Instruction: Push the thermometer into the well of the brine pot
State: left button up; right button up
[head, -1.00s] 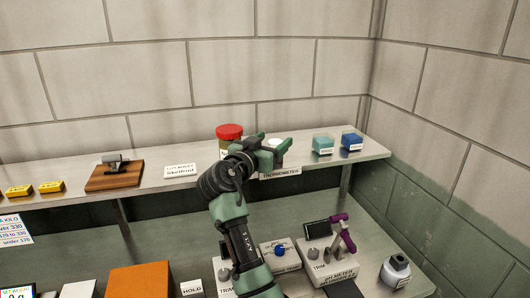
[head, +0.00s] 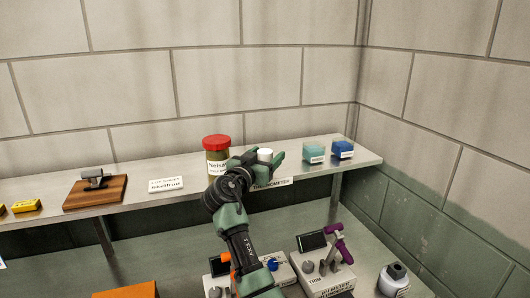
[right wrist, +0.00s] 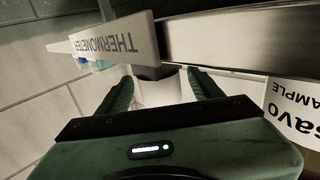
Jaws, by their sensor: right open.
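My right gripper (head: 265,157) is open at the shelf's front edge, just behind the THERMOMETER label (head: 271,184). A white, round-topped thing (head: 265,153), probably the thermometer, stands between its fingers. In the right wrist view my right gripper (right wrist: 157,90) has its fingers on either side of a pale body (right wrist: 153,94) with a dark end, with no clear grip on it. The label (right wrist: 118,42) is close beyond. I cannot make out the brine pot or its well. My left gripper is not in view.
A red-lidded sample jar (head: 216,142) stands close left of my right gripper. Teal (head: 314,153) and blue (head: 343,149) blocks sit to the right. A wooden board (head: 95,192) lies at left.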

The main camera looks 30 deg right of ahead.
jog(key=x, duration=0.2)
jog(key=shift+w+d+p, duration=0.2)
jog(key=shift+d+p, duration=0.05)
jog(key=shift+p, duration=0.05)
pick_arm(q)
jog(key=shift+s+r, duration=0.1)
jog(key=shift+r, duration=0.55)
pick_arm(e)
jog(key=shift+a, duration=0.1)
grip_shut()
